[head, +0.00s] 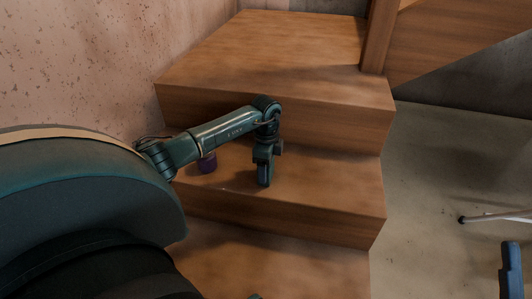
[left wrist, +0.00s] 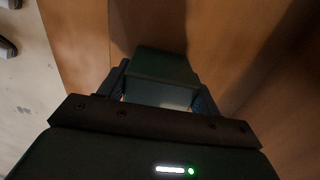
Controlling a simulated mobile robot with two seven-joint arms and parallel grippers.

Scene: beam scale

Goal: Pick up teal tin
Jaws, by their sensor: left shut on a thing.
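The teal tin (left wrist: 160,75) is a dark teal, box-shaped thing in the left wrist view, between the two fingers of my left gripper (left wrist: 162,92). The fingers are shut on its sides. In the head view my left gripper (head: 264,178) points down at the middle wooden step, and I cannot clearly tell the tin from the fingers there. I cannot tell whether the tin still touches the step. My right gripper cannot be made out.
A higher step (head: 270,55) rises behind. The grey floor (head: 430,170) lies right, with a pale rod (head: 490,217) and a blue piece (head: 512,268).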

